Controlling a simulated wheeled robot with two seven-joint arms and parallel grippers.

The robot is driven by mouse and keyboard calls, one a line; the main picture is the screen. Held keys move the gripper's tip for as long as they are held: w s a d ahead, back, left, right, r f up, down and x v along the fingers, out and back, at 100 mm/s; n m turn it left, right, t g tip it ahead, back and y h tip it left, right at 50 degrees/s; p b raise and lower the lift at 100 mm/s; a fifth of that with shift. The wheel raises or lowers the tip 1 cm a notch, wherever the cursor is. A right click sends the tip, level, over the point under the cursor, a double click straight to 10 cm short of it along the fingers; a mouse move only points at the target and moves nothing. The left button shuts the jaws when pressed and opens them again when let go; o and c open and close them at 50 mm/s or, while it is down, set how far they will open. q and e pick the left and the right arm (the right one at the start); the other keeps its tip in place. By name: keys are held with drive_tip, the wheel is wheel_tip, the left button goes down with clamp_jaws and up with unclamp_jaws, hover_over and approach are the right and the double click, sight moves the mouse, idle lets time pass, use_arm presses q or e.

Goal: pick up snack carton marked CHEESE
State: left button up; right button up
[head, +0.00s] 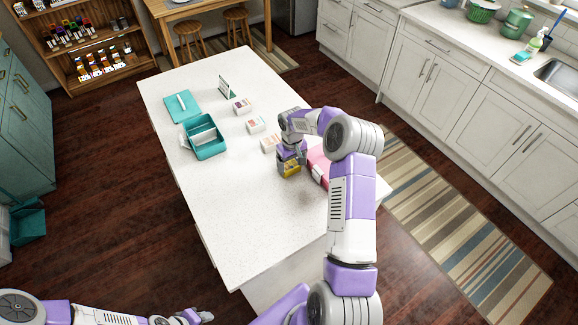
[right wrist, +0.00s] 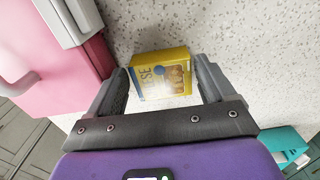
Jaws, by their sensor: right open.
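The snack carton (right wrist: 161,74) is a small yellow box with a picture and the letters "…SE" in the right wrist view. It lies on the white speckled counter between the two open fingers of my right gripper (right wrist: 163,88). Both fingers are close beside it; whether they touch it I cannot tell. In the head view the yellow carton (head: 289,170) shows just below my right gripper (head: 290,160). My left gripper (head: 196,316) is at the bottom left of the head view, low and away from the counter; its jaws are too small to read.
A pink container (right wrist: 55,45) stands close left of my right gripper in the wrist view. On the white counter (head: 220,225) are a teal box (head: 207,150), a teal lid (head: 182,106), small cartons (head: 256,125) and a standing sign (head: 226,86). The counter's near part is clear.

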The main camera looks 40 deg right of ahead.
drive_tip(key=shift+s+f, duration=0.1)
drive_tip(key=shift+f, duration=0.4)
drive_tip(key=c, duration=0.7)
drive_tip(key=shift+r, duration=0.15)
